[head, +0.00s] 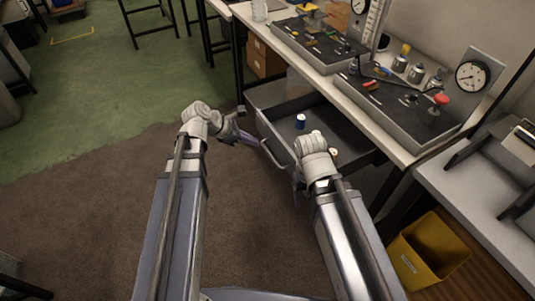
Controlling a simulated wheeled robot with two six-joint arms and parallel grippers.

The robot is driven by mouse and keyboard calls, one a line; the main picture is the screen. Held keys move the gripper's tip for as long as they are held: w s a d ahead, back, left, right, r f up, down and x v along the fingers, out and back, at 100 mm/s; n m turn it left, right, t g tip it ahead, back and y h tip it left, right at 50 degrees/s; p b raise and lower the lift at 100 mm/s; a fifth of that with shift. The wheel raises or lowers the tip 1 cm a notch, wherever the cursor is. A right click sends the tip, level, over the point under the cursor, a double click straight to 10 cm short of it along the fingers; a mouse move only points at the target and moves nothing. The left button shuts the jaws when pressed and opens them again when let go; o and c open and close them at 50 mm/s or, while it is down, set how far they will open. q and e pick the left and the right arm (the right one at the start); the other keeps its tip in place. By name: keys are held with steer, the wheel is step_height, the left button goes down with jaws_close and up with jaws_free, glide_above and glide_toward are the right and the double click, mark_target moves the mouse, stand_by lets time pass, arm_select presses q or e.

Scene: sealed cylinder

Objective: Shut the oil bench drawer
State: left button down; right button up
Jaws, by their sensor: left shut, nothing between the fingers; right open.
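The oil bench drawer (268,97) is a grey open-topped drawer pulled out from under the bench. A blue can (300,121) and small pale items stand inside it. Its light bar handle (270,157) is on the front side facing me. My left gripper (242,127) is shut and empty, just left of the drawer front; I cannot tell whether it touches the drawer. My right gripper (298,185) is open near the right end of the handle, mostly hidden by its own wrist. I cannot tell whether its fingers are around the handle.
The bench top (405,153) above the drawer carries grey trays with tools, cans and a pressure gauge (473,76). Cardboard boxes (265,60) sit behind the drawer.

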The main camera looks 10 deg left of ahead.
arm_select(q)
steer(key=w+a+n, duration=0.1)
steer(key=a+n, duration=0.1)
steer(key=b, duration=0.7)
glide_toward(275, 147)
steer(key=shift+t, duration=0.4)
steer(key=x, duration=0.4)
steer(key=shift+s+f, duration=0.2)
steer(key=shift+f, duration=0.25)
steer(key=shift+w+d+f, duration=0.3)
steer(key=shift+d+f, duration=0.1)
arm_select(e)
step_height(275, 147, down, 8)
steer(key=shift+f, duration=0.15)
arm_select(q)
steer(key=w+d, duration=0.5)
steer(key=d, duration=0.2)
steer(key=w+d, duration=0.6)
steer(key=d, duration=0.2)
steer(key=w+d, duration=0.6)
steer(key=d, duration=0.2)
steer(key=shift+d, duration=0.2)
steer(key=shift+w+d, duration=0.1)
steer(key=shift+d+r, duration=0.1)
arm_select(e)
steer(key=shift+a, duration=0.1)
arm_select(q)
steer(key=shift+r, duration=0.1)
arm_select(e)
steer(key=shift+r, duration=0.2)
